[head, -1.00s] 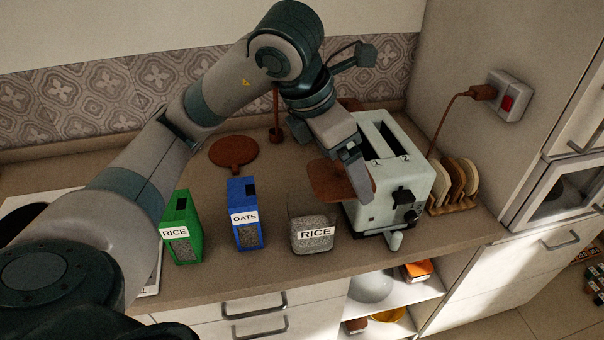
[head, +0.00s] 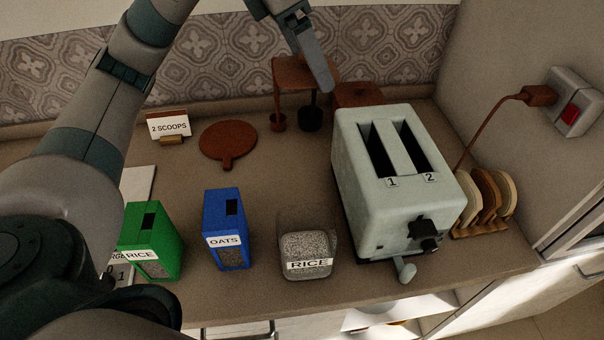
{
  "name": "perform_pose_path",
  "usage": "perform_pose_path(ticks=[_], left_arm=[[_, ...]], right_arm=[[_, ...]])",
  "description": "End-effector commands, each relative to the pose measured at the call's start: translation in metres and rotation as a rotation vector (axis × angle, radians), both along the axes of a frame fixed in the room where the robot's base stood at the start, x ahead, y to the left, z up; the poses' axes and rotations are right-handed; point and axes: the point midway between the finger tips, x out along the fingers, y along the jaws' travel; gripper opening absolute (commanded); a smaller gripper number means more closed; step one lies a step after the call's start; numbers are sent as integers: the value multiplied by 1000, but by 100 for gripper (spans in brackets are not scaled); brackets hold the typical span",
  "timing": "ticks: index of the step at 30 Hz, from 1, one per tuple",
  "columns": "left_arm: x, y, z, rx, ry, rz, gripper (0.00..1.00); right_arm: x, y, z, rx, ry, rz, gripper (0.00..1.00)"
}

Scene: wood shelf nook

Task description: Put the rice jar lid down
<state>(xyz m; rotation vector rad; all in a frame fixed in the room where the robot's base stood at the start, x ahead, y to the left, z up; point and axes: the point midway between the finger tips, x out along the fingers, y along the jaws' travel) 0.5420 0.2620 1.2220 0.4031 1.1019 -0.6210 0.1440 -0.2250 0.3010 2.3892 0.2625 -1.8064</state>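My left gripper (head: 318,72) is at the top centre, high over the back of the counter. The open rice jar (head: 306,262), clear and labelled RICE, stands near the counter's front edge with grain inside. My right gripper is not in view.
A pale toaster (head: 395,150) stands right of the jar. Blue OATS (head: 227,230) and green RICE (head: 150,243) boxes stand left. A round brown board (head: 228,142), a "2 SCOOPS" card (head: 168,126), hanging scoops (head: 310,118) and a brown container (head: 358,94) are behind. Mid-counter is clear.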

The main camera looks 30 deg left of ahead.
Motion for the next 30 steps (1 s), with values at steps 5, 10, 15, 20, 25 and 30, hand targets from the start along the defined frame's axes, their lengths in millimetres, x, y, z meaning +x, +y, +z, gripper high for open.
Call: perform_pose_path(ticks=[5, 10, 15, 20, 25, 30], left_arm=[[0, 0, 0, 0, 0, 0, 68], [0, 0, -1, 1, 1, 0, 68], [0, 0, -13, 1, 3, 0, 68], [-1, 0, -37, 1, 6, 1, 68], [-1, 0, -66, 1, 5, 1, 68], [-1, 0, -96, 1, 6, 1, 68]], right_arm=[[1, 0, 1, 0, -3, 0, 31], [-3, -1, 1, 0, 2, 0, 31], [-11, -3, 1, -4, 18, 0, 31], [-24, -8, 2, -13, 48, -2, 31], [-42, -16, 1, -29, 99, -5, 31], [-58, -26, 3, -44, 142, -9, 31]])
